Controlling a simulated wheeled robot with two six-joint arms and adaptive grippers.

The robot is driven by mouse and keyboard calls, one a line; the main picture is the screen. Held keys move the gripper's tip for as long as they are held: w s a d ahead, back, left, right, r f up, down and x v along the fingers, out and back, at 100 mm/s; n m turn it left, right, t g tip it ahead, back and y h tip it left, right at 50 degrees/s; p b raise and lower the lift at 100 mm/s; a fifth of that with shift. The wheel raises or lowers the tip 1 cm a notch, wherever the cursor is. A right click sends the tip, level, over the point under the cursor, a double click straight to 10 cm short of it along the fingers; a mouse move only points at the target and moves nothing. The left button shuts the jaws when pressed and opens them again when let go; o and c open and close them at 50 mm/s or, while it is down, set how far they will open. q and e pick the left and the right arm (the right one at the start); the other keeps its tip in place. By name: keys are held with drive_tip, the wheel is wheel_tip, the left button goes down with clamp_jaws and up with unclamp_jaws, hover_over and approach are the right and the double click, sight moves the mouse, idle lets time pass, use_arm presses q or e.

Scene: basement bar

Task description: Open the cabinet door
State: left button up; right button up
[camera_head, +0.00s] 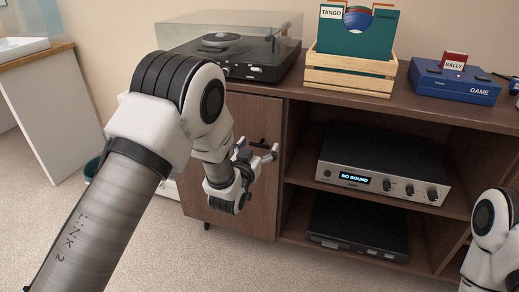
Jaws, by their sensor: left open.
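The cabinet (395,107) is brown wood with open shelves on the right and a door (254,112) on the left. The door looks closed, and part of it is hidden behind my left arm. A dark bar handle (263,143) sits near the door's right side. My left gripper (258,154) is open in front of the door, with its fingertips close to the handle. I cannot tell whether they touch it. Part of my right arm shows at the lower right edge; its gripper is out of frame.
A turntable (225,50), a wooden crate of records (347,82) and a blue game box (455,85) stand on the cabinet top. An amplifier (383,165) and a black player (357,229) sit on the shelves. Carpet (200,262) in front is clear.

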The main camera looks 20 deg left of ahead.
use_arm(q)
drive_tip(key=shift+w, duration=0.6)
drive_tip(key=shift+s, duration=0.1)
clamp_jaws()
